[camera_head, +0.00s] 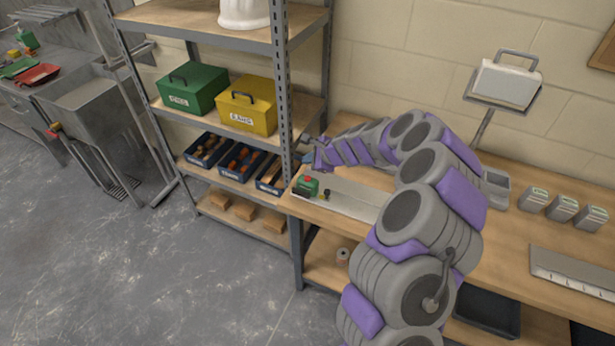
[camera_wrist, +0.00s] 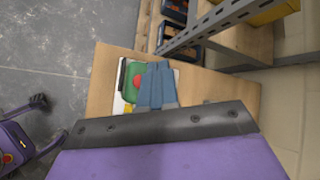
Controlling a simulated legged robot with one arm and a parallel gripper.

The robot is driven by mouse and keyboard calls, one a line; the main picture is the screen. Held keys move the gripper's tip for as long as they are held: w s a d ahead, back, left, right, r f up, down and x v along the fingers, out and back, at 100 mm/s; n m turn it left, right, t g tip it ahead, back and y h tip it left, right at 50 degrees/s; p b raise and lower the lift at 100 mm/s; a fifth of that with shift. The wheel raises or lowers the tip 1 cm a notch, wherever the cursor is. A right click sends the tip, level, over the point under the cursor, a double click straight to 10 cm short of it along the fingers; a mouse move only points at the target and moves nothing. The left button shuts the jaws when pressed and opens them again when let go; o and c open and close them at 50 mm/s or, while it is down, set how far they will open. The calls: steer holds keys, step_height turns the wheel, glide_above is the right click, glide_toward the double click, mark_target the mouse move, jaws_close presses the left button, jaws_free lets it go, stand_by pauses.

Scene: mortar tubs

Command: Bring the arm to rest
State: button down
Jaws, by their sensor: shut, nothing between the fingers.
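My arm, grey with purple pads, reaches out over the wooden workbench (camera_head: 517,236) in the head view. My gripper (camera_head: 305,157) is at its far end, beside the shelf's front post and above the left end of the bench. In the wrist view my gripper (camera_wrist: 155,66) shows as blue-grey fingers shut together with nothing held. A green block with a red top (camera_head: 306,185) sits on a pale board below the gripper. In the wrist view the green block (camera_wrist: 135,78) is partly hidden behind the fingers.
A metal shelf (camera_head: 284,75) stands close to the gripper, with a green box (camera_head: 192,88), a yellow box (camera_head: 247,106) and blue bins (camera_head: 238,163). A lamp (camera_head: 507,78) and several grey boxes (camera_head: 562,209) stand on the bench's right. The floor (camera_head: 150,265) at left is clear.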

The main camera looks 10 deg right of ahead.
steer(key=s+a+r+n+g+y+b, duration=0.1)
steer(key=s+a+r+n+g, duration=0.1)
steer(key=s+a+r+n, duration=0.6)
steer(key=s+a+r+n+g+y, duration=0.15)
steer(key=s+a+r+n, duration=0.35)
steer(key=s, duration=0.6)
steer(key=s+d+n+g+h, duration=0.2)
steer(key=s+d, duration=0.2)
steer(key=s, duration=0.7)
steer(key=s+d+n+g+h, duration=0.1)
steer(key=s+d+n+h, duration=0.1)
steer(key=s, duration=0.8)
steer(key=s+d+n+g+h+b, duration=0.1)
steer(key=s+d+h, duration=0.3)
steer(key=s, duration=0.7)
steer(key=shift+s+d+f+n+g, duration=0.15)
steer(key=shift+s+d+n+g, duration=0.2)
steer(key=shift+d+n+g, duration=0.7)
steer(key=shift+d, duration=0.15)
